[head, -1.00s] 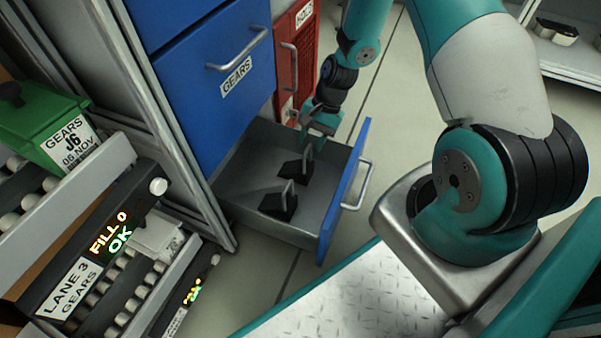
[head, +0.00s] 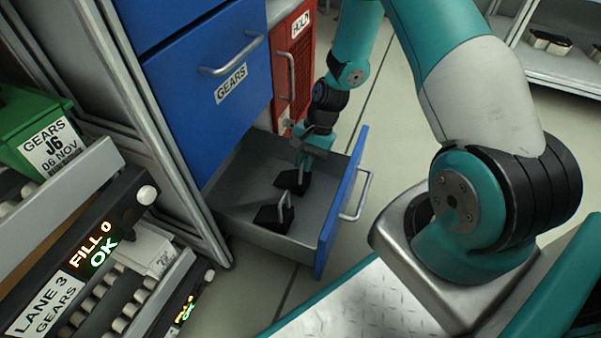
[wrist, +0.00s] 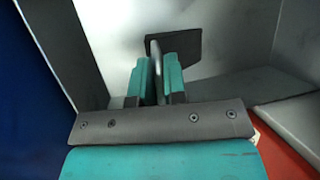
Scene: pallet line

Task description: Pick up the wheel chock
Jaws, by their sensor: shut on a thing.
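Two black wheel chocks with grey loop handles lie in the open drawer (head: 240,182). The farther wheel chock (head: 291,184) is under my gripper (head: 303,164), and the nearer wheel chock (head: 272,214) lies apart from it, toward the front of the picture. In the wrist view, my gripper (wrist: 156,82) has its teal fingers closed on either side of the grey handle of a wheel chock (wrist: 184,46). The chock's black base shows beyond the fingertips, against the drawer floor. I cannot tell any gap between base and floor.
The drawer's blue front (head: 342,203) with its handle stands pulled out to the right. A blue cabinet marked GEARS (head: 212,85) rises behind and left of the drawer, and a red cabinet (head: 291,75) stands farther back. Roller lanes (head: 120,280) are at the left.

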